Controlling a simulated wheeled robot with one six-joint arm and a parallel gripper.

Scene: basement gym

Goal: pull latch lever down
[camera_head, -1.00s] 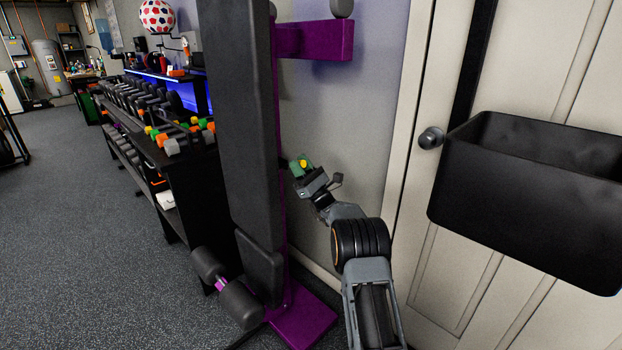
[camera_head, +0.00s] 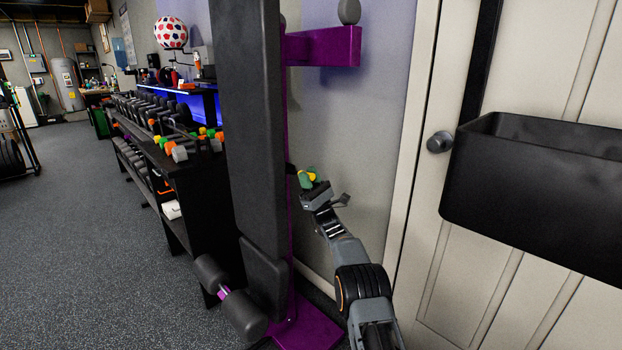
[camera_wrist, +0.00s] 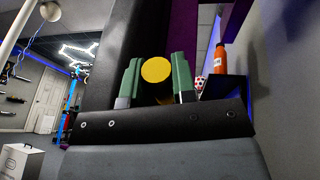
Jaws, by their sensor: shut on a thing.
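My gripper (camera_head: 307,178) is at the right side of the upright black padded bench (camera_head: 249,120), at about mid-height, beside its purple frame (camera_head: 290,205). In the wrist view its two green fingers (camera_wrist: 156,80) stand on either side of a round yellow end (camera_wrist: 157,70), which I take to be the latch lever's tip. The gripper is shut on it. The yellow piece also shows small in the head view (camera_head: 312,176). The lever's shaft and its pivot are hidden behind the fingers and the bench.
A white door with a round knob (camera_head: 439,142) and a black bin (camera_head: 535,195) stands to the right of my arm. A dumbbell rack (camera_head: 185,165) is on the left behind the bench. A foam roller (camera_head: 242,312) sticks out low. Open floor lies left.

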